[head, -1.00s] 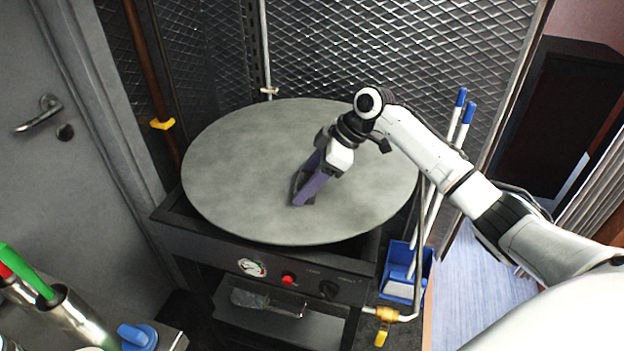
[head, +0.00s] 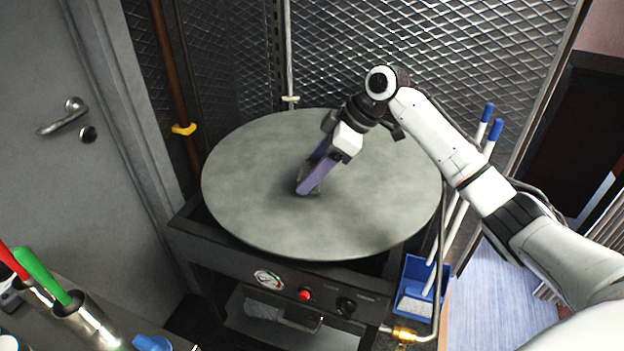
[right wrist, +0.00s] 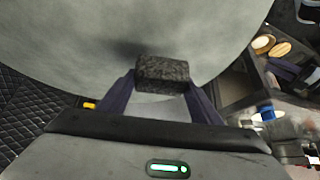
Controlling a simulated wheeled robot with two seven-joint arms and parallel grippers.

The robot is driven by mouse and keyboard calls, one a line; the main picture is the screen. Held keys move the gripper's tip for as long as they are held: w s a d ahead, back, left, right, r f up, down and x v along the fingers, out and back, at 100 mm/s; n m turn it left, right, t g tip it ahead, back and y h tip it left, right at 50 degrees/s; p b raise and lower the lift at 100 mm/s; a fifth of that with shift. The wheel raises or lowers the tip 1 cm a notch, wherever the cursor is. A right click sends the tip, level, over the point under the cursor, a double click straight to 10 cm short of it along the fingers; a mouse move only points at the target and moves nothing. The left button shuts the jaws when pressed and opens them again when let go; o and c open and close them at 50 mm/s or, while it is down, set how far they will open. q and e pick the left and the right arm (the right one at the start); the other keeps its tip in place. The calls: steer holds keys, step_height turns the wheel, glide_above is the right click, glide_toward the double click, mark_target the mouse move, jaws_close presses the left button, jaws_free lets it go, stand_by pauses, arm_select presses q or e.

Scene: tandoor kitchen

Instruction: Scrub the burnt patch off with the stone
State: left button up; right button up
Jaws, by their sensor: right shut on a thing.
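The round grey griddle plate (head: 260,210) fills the middle of the head view, on a black stand. My right gripper (head: 308,188) points down at the plate near its middle. In the right wrist view its two purple fingers are shut on a dark, rough stone (right wrist: 162,74). The stone is at or just above the plate; I cannot tell whether it touches. In the head view the fingers mostly hide the stone. A faint dark smudge (right wrist: 126,48) shows on the plate beside the stone in the wrist view; I cannot tell burn from shadow. My left gripper is not in view.
The stand's front has a gauge (head: 268,279), a red button (head: 305,295) and a knob. A blue caddy (head: 413,288) with white blue-tipped handles stands at the right. Metal mesh closes off the back. A steel holder (head: 92,322) with red and green handles stands front left.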

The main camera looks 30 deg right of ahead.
steer(key=shift+r, duration=1.05)
